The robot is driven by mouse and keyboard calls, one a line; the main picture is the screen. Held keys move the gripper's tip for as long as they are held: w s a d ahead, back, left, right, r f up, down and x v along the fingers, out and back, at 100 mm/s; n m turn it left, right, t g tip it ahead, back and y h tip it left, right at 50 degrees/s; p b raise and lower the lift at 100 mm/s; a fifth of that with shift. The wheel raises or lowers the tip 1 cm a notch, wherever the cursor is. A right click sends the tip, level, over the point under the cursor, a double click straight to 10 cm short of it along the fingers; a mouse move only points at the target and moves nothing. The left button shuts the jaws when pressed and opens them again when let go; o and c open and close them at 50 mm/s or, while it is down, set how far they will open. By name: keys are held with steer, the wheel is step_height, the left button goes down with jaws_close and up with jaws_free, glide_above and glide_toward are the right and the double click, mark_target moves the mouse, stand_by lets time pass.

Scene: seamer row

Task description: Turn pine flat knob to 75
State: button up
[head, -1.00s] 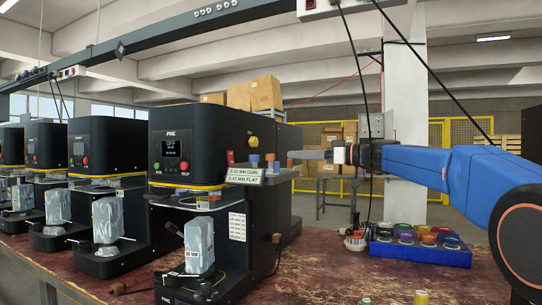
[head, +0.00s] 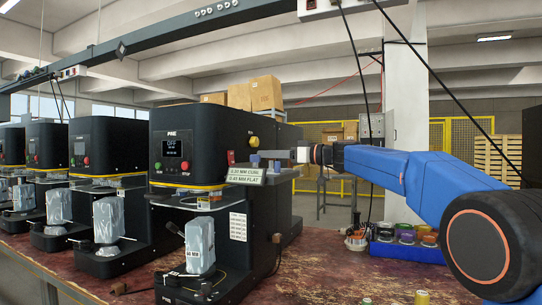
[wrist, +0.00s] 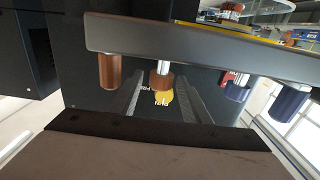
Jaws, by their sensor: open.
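The Pine machine (head: 200,150) stands front left in the head view, its display showing OFF. A black-and-white label plate (head: 246,176) names a curl and a flat setting. My gripper (head: 274,154) is at the knobs on the machine's right side. In the wrist view my two gripper fingers (wrist: 162,100) are apart, with a brown knob (wrist: 161,82) seen between them; contact cannot be told. Another brown knob (wrist: 112,72) hangs to the left and two blue knobs (wrist: 237,90) to the right. I cannot read which is the flat knob.
A yellow knob (wrist: 163,97) shows behind the brown one. A metal bar (wrist: 180,45) spans above the knobs. A blue tray of coloured pots (head: 407,249) stands on the red-brown bench (head: 320,275). Similar machines (head: 98,160) stand in a row to the left.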

steer(key=shift+c, duration=0.3)
steer(key=c, duration=1)
steer(key=shift+w+n+g, duration=0.1)
steer(key=shift+n+g, duration=0.3)
steer(key=shift+g, duration=0.2)
steer(key=shift+n+g+y, duration=0.4)
steer(key=shift+n+g, duration=0.4)
steer(key=shift+g, duration=0.4)
steer(key=shift+r+n+g, duration=0.1)
steer(key=shift+n+g, duration=1.5)
steer(key=shift+g, duration=1)
steer(key=shift+n+g, duration=0.4)
steer(key=shift+o, duration=0.4)
steer(key=shift+w+r+n+g+h, duration=0.15)
steer(key=shift+n+g, duration=0.25)
steer(key=shift+g, duration=0.3)
steer(key=shift+w+r+n+g+h, duration=0.15)
steer(key=shift+n+g, duration=0.25)
steer(key=shift+g, duration=0.3)
steer(key=shift+s+f+n+g+h, duration=0.3)
steer(key=shift+f+n+g+h, duration=0.1)
steer(key=shift+f+n+g, duration=0.25)
steer(key=shift+c, duration=0.3)
